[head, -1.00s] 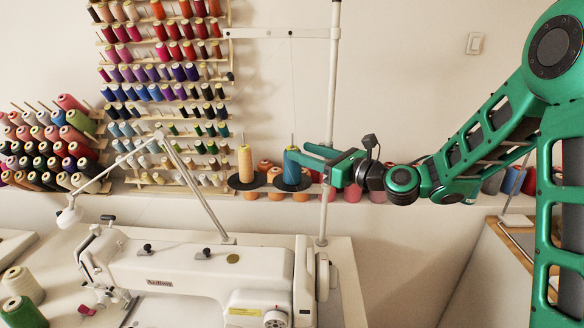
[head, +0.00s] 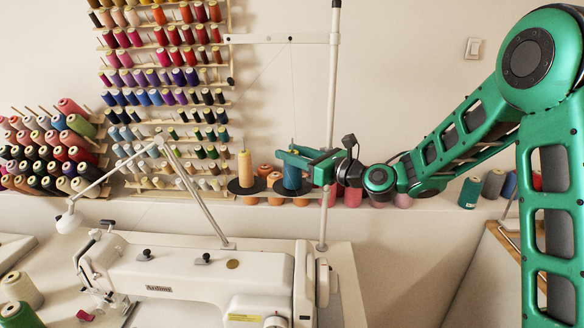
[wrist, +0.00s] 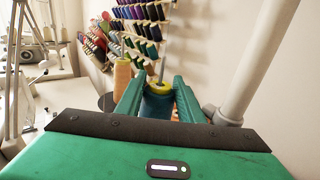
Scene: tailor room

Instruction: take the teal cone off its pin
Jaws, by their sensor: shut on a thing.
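The teal cone (head: 291,179) stands upright on a black disc of the thread stand, in line with its thin pin. My gripper (head: 292,157) reaches in from the right at the cone's upper part and hides its top in the head view. In the wrist view the teal cone (wrist: 157,105) has a yellow top with the pin rising from it. The fingers of my gripper (wrist: 157,98) are shut on the cone, one on each side. The cone's base is hidden in the wrist view.
A yellow-orange cone (head: 245,169) stands on the neighbouring disc, close on the left. A white upright pole (head: 331,90) stands just right of the teal cone. The sewing machine (head: 190,275) is in front. Several cones line the shelf behind.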

